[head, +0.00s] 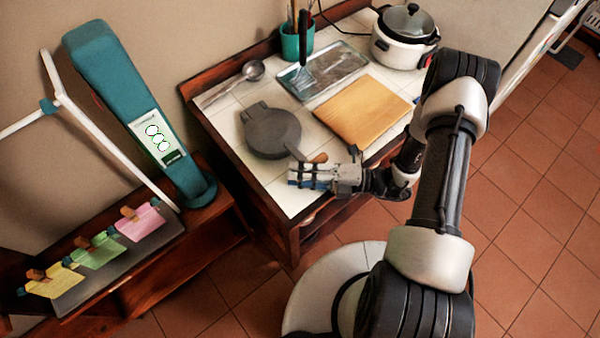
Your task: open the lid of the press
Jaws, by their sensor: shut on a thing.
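The press (271,131) is a round dark grey disc with a small tab at its back left, lying on the white tiled counter. Its lid looks down flat on it. A wooden-tipped handle (319,158) sticks out at its front right. My gripper (296,174) is at the press's front edge, beside the handle, and is shut. It is shut on part of the press, probably at the handle, but its fingers hide the exact contact.
A wooden board (362,112) lies right of the press. Behind are a metal tray (345,62), a ladle (252,71), a teal utensil cup (291,47) and a white rice cooker (401,45). A teal column (135,110) stands left, beyond the counter's edge.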

